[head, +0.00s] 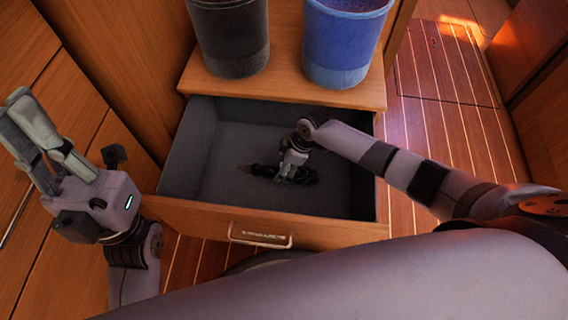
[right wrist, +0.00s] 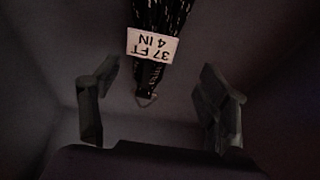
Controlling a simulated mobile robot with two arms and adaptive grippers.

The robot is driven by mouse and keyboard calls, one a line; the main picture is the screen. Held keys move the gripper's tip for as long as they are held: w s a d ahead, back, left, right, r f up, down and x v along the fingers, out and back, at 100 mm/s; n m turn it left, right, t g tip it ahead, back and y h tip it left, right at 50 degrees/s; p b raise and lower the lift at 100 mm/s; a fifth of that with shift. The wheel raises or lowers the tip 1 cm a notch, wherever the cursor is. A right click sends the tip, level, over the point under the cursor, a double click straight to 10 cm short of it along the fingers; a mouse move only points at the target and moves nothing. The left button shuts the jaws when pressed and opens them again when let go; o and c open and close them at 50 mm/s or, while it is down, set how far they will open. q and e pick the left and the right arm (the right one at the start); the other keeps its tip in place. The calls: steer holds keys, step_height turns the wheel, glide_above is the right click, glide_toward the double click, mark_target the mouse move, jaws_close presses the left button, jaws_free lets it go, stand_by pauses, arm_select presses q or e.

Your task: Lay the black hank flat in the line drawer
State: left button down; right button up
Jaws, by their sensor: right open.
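The black hank (head: 265,171) lies on the grey floor of the open line drawer (head: 228,160), near its middle. In the right wrist view the hank (right wrist: 160,14) is black cord with light flecks. It has a white tag (right wrist: 152,46) reading "37 FT 4 IN" and a small loop at its end. My right gripper (head: 284,178) is down in the drawer over the hank and hides part of it. Its fingers (right wrist: 160,105) are spread apart, with the hank's end between them and touching neither. My left gripper (head: 14,108) is raised at the left, open and empty.
A black bucket (head: 232,35) and a blue bucket (head: 342,42) stand on the wooden ledge (head: 285,88) behind the drawer. The drawer's wooden front has a metal handle (head: 260,236). Wooden cabinet fronts stand at left; striped floor (head: 450,100) is clear at right.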

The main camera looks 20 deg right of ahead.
steer(key=w+v, duration=0.1)
steer(key=v, duration=1.1)
steer(key=shift+s, duration=0.45)
